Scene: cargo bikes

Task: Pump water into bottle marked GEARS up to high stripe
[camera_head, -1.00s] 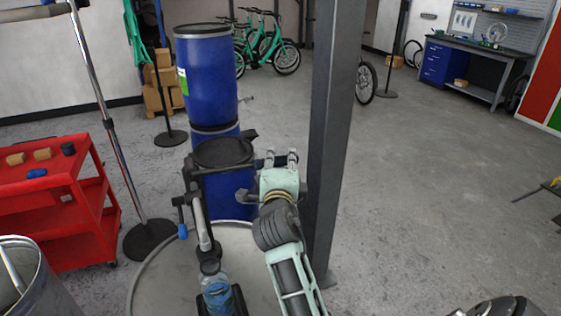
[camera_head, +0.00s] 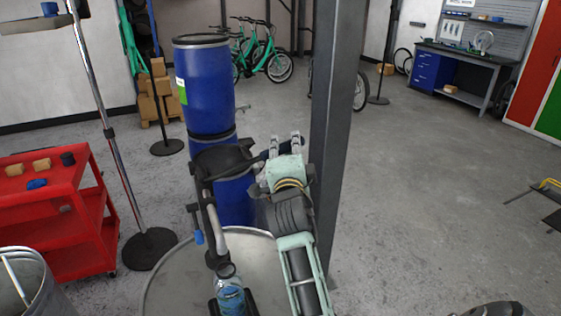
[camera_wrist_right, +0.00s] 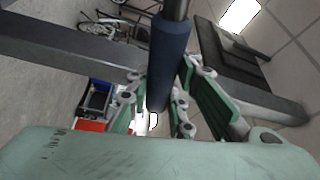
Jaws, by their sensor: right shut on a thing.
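A hand pump (camera_head: 224,157) with a dark top stands over a grey drum lid (camera_head: 170,285). Its grey spout pipe (camera_head: 213,222) runs down to a clear bottle (camera_head: 230,299) with blue contents, held between dark brackets at the bottom edge. The bottle's lettering, stripes and exact water level cannot be made out. My right gripper (camera_head: 284,142) is at the right of the pump top, shut on the pump handle. In the right wrist view the handle's dark blue grip (camera_wrist_right: 163,65) passes between the fingers. My left gripper is not in view.
A grey post (camera_head: 334,130) stands close to the right of my right gripper. Stacked blue barrels (camera_head: 205,85) are behind the pump. A red cart (camera_head: 75,215), a thin pole stand (camera_head: 150,248) and a metal bin (camera_head: 35,285) are at the left. The floor at the right is mostly clear.

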